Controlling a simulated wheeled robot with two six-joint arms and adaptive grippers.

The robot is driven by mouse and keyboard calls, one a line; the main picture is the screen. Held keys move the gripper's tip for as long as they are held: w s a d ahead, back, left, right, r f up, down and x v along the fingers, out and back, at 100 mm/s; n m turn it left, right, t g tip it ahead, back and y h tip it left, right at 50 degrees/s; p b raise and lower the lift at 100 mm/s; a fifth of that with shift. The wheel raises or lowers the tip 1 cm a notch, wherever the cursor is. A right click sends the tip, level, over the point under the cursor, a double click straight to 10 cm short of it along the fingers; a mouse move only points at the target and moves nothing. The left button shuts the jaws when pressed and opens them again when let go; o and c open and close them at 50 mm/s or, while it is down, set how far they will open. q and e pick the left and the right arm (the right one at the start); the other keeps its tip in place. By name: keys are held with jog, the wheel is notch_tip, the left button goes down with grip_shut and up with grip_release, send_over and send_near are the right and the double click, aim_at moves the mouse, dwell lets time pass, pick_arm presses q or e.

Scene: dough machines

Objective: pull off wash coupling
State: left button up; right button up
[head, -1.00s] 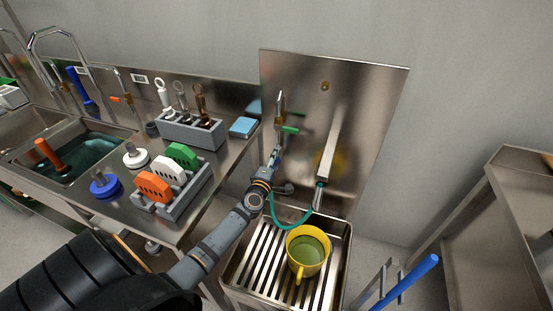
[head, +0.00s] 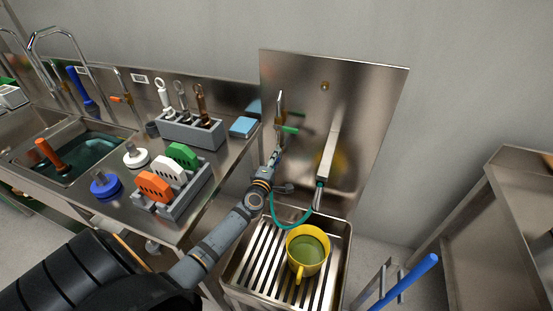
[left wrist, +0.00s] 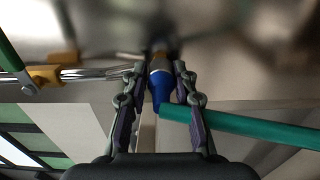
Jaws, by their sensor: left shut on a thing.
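My left gripper (head: 275,160) is at the steel wall panel, just below the tap with the green lever (head: 289,129). In the left wrist view its two fingers (left wrist: 160,100) are shut on a blue coupling (left wrist: 159,84). A brass-coloured fitting (left wrist: 159,62) sits right at the coupling's far end; I cannot tell whether they are still joined. A green hose (left wrist: 250,128) leads off from the coupling to the right. In the head view the hose (head: 290,228) loops down and up to a metal nozzle (head: 318,198). My right gripper is not in view.
A yellow bucket (head: 307,252) with greenish liquid stands on the slatted drain grate (head: 262,262) below. A steel counter with a rack of coloured blocks (head: 190,195) is at the left. A blue-handled tool (head: 405,281) stands at the right.

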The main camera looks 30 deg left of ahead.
pick_arm(q)
jog(key=shift+f, duration=0.1)
grip_shut()
jog(key=shift+s, duration=0.35)
jog(key=shift+p+v, duration=0.35)
jog(key=shift+v, duration=0.7)
jog(key=shift+s+d, duration=0.1)
jog(key=shift+s, duration=0.05)
jog(key=p+v, duration=0.1)
jog(key=v, duration=0.5)
